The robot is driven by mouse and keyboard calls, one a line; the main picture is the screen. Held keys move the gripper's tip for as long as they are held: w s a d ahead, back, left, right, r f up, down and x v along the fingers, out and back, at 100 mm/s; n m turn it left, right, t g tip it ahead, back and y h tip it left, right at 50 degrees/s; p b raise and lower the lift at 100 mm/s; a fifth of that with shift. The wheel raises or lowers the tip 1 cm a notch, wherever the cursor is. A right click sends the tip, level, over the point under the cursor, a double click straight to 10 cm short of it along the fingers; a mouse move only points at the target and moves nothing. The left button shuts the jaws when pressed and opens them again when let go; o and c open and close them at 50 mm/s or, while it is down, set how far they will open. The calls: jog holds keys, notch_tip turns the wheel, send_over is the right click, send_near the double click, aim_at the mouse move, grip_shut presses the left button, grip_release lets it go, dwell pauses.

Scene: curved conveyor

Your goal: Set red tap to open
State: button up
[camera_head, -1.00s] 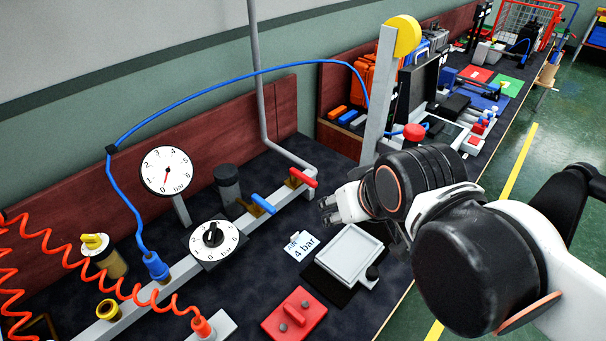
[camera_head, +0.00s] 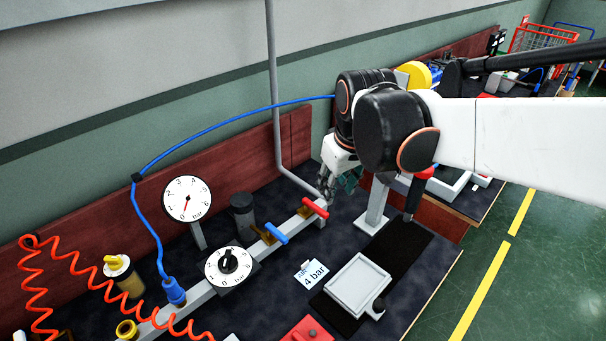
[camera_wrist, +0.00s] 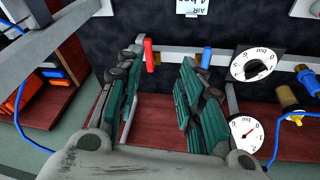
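The red tap (camera_head: 315,208) is a red lever on a brass body at the far end of the grey pipe (camera_head: 200,288). Its lever lies across the pipe, roughly parallel to the blue tap's lever (camera_head: 275,232). My gripper (camera_head: 328,194) is just above and beside the red tap in the head view. In the wrist view my gripper (camera_wrist: 162,62) is open and empty, its green-padded fingers spread. The red lever (camera_wrist: 148,52) appears between the fingertips, nearer the left one. Whether either finger touches it cannot be told. The blue lever (camera_wrist: 206,57) shows right of the right finger.
A dial gauge (camera_head: 187,199) and a black-knob dial (camera_head: 229,266) stand nearby along the pipe. A thin grey vertical pipe (camera_head: 273,90) rises behind the taps. A blue hose (camera_head: 190,132) arches overhead. An "AIR 4 bar" card (camera_head: 311,273) and grey tray (camera_head: 357,286) lie in front.

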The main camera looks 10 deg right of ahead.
aim_at(320, 209)
jog(key=w+f+n+g+p, duration=0.3)
jog(key=w+f+p, duration=0.15)
jog(key=w, duration=0.75)
jog(key=f+b, duration=0.1)
jog(key=f, duration=0.3)
jog(key=f+b, duration=0.2)
jog(key=f, duration=0.3)
jog(key=f+b, duration=0.1)
jog(key=f, duration=0.3)
jog(key=shift+s+d+f+b, duration=0.2)
jog(key=shift+d+f+b, duration=0.05)
jog(key=shift+b, duration=0.1)
grip_shut()
